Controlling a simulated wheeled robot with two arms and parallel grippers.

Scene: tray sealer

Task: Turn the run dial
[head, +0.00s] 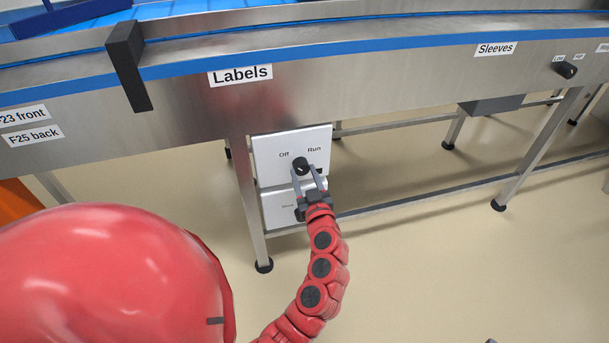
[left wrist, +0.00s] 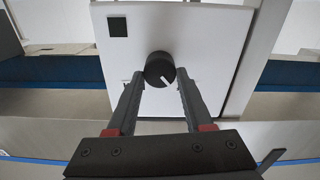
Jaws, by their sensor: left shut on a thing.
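The run dial (head: 301,165) is a round black knob on a white panel (head: 265,160) under the conveyor. The panel is lettered Off at left and Run at right. My left gripper (head: 306,174) comes up from below and is shut on the dial, with one finger on each side of it. In the left wrist view the dial (left wrist: 160,68) sits between the fingertips, and its white pointer line points down and slightly right in that picture.
A second white panel (head: 274,210) hangs just below, partly hidden by my gripper. A steel leg (head: 249,205) stands close at its left. The steel conveyor side (head: 350,85) runs above, with a black bracket (head: 128,65).

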